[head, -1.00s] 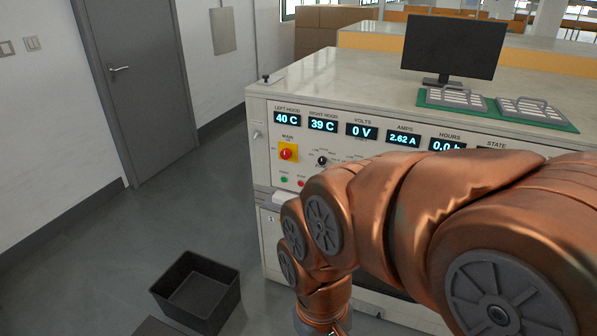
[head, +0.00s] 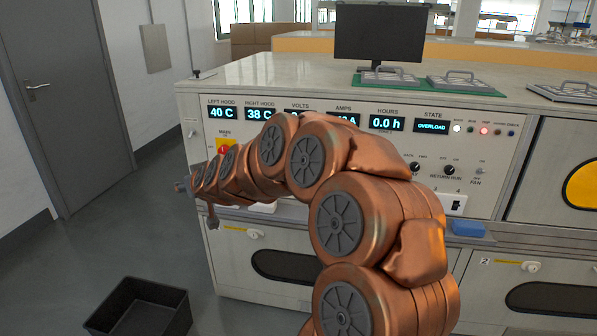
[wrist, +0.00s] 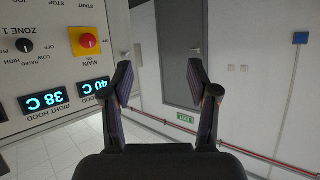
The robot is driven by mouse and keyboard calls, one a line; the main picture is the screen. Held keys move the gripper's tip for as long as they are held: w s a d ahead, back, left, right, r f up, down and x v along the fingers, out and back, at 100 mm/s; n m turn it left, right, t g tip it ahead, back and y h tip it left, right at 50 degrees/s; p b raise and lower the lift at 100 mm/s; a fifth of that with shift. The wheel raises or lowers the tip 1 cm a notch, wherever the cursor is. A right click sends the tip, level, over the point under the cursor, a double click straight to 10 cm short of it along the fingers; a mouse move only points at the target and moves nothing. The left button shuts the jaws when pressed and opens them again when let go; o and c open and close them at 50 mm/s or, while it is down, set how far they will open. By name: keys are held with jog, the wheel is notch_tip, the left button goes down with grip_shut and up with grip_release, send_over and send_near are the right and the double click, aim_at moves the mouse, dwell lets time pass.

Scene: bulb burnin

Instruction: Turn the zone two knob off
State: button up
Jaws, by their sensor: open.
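My gripper (wrist: 159,72) is open and empty in the wrist view, its two dark fingers apart in front of the wall and door. In the head view my arm stretches left across the panel and the gripper end lies near the panel's left edge. A black knob (wrist: 24,45) labelled zone 1 shows at the left of the wrist view. I cannot pick out the zone two knob; my arm covers the middle of the control panel (head: 205,135) in the head view. A knob (head: 414,168) with an unreadable label shows right of the arm.
The red main switch (wrist: 88,41) sits on a yellow plate beside the zone 1 knob. The state display (head: 432,126) reads OVERLOAD. A return/run knob (head: 450,170) and a blue block (head: 468,228) are right of my arm. A black bin (head: 140,308) stands on the floor.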

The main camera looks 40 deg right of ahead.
jog(key=s+d+f+m+g+h+b, duration=0.15)
jog(key=d+h, duration=0.35)
jog(key=d, duration=0.6)
jog(key=d+f+m+g+h+b, duration=0.1)
jog(key=d+f+m+h+b, duration=0.25)
jog(key=d, duration=0.75)
jog(key=s+d+f+m+g+h+b, duration=0.15)
jog(key=d+h, duration=0.35)
jog(key=d, duration=0.7)
jog(key=w+d+t, duration=0.1)
jog(key=w+d, duration=0.4)
jog(key=shift+d+f+m, duration=0.25)
jog(key=shift+d+m, duration=0.05)
jog(key=shift+m, duration=0.15)
jog(key=shift+c, duration=0.5)
grip_shut()
